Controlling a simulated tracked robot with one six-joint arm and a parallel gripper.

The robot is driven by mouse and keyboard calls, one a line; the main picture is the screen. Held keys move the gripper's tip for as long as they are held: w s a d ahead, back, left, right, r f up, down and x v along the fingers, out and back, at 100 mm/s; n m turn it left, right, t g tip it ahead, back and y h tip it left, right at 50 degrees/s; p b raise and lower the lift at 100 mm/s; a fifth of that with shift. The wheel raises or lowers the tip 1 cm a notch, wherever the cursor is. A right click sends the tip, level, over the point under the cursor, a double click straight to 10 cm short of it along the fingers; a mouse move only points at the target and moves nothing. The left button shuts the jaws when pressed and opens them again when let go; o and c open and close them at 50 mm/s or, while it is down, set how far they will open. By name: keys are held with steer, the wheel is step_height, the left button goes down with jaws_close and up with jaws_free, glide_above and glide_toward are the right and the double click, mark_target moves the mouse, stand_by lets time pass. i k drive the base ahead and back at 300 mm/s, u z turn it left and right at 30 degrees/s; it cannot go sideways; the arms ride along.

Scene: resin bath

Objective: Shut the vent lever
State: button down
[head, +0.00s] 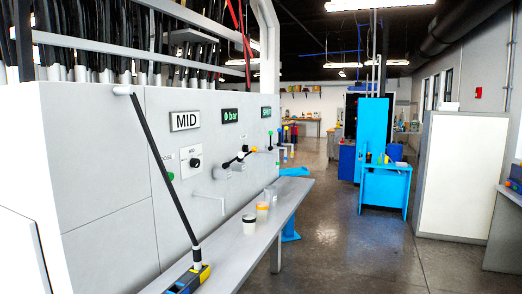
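The left wall panel (130,150) carries several small levers, and I cannot tell which one is the vent lever. I make out no gripper in the head view.
Cups (249,224) stand on the grey bench (285,208). Blue furniture (385,190) stands beyond; the floor (345,240) is clear.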

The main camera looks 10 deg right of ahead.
mark_target(253, 149)
steer(key=z, duration=1.5)
steer(key=i, duration=2.35)
steer(key=z, duration=0.05)
